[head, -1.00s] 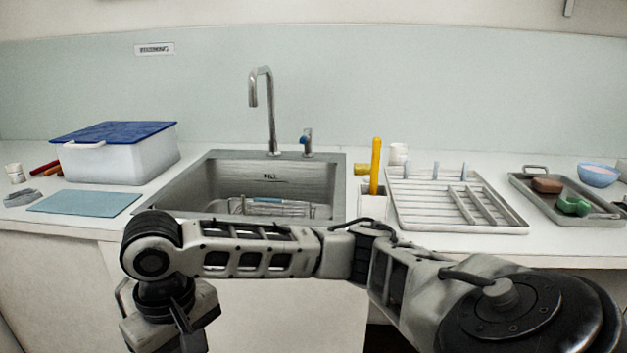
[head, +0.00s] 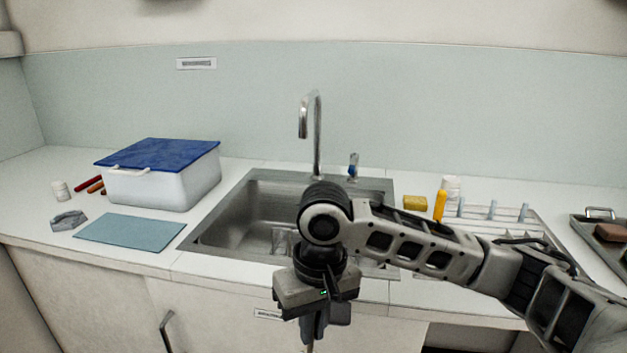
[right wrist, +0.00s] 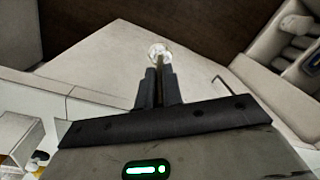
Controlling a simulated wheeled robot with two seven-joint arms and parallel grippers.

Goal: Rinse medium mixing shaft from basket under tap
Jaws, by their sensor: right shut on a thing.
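My right gripper (head: 318,328) points down in front of the sink's front edge. In the right wrist view its fingers (right wrist: 158,85) are shut on a thin shaft (right wrist: 160,62) with a pale round end, probably the mixing shaft; its size is hard to judge. The steel sink (head: 225,225) lies behind my right arm. The tap (head: 317,125) curves over the sink, with a blue-marked lever (head: 352,167) to its right. Part of the wire basket (head: 282,242) shows in the sink; my arm hides the rest. My left gripper is not in view.
A white tub with a blue lid (head: 165,190) and a blue-green mat (head: 130,232) are left of the sink. A drying rack (head: 535,228), a yellow sponge (head: 415,203) and a tray (head: 585,222) are on the right. The cabinet front (head: 210,310) is below the counter.

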